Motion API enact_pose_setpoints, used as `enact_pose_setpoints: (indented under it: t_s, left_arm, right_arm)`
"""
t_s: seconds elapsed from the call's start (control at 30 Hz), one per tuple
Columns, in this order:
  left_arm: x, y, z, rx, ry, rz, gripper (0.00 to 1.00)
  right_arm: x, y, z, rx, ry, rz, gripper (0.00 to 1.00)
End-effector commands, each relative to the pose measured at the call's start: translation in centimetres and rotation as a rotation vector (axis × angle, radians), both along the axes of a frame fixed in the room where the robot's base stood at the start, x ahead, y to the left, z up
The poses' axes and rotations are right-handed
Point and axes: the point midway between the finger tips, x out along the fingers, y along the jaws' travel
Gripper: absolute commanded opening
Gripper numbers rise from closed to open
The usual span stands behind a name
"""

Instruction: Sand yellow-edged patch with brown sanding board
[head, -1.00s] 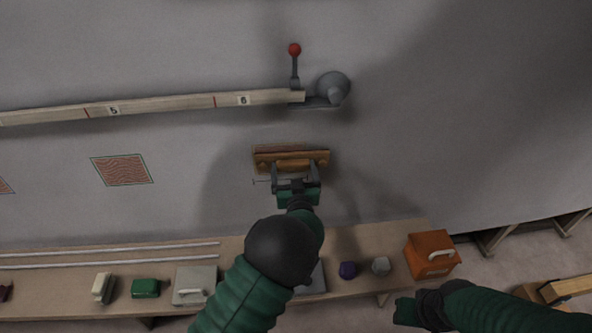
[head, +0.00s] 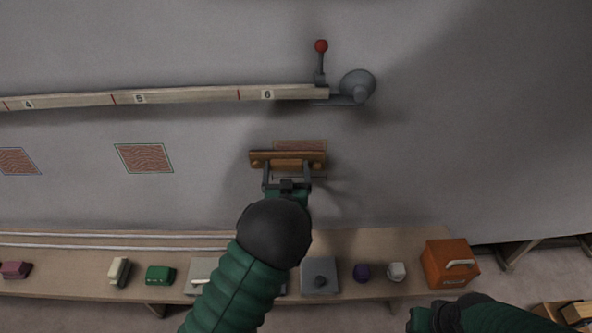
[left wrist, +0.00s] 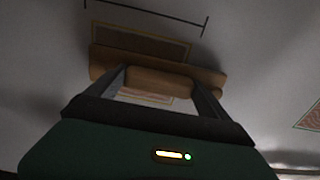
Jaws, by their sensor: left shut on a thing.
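The brown sanding board (head: 262,158) is in front of the grey hull wall, held by its handle in my left gripper (head: 287,176), which is shut on it. It also shows in the left wrist view (left wrist: 205,75), between the fingers. A reddish patch (head: 300,146) with a dull yellowish edge lies behind the board. Its upper strip shows above the board and the rest is largely covered. I cannot tell whether the board touches the hull. My right gripper (head: 420,320) is at the bottom right, dark and partly cut off; its fingers are unclear.
A green-edged patch (head: 145,158) and a blue-edged patch (head: 17,161) lie to the left. A numbered batten (head: 190,95) with a red-knobbed lever (head: 321,47) runs above. Below, a bench (head: 400,240) carries small blocks and an orange box (head: 450,264). The hull right of the board is clear.

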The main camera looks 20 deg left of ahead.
Motion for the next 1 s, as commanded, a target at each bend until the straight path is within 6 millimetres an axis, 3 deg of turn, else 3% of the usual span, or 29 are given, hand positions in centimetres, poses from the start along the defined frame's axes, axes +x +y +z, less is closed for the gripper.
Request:
enact_pose_setpoints:
  t_s: [0.5, 0.8, 1.0]
  left_arm:
    - [-0.8, 3.4, 0.1, 0.002, -0.002, 0.001, 0.27]
    - [-0.6, 3.4, 2.1, 0.001, -0.003, 0.0, 0.27]
    - [-0.3, 2.5, 2.0, 0.0, -0.002, -0.001, 0.27]
  right_arm:
    - [0.0, 0.0, -0.4, 0.0, 0.0, 0.0, 0.36]
    - [0.0, 0.0, 0.9, 0.0, 0.0, 0.0, 0.36]
    - [0.0, 0.0, 0.6, 0.0, 0.0, 0.0, 0.36]
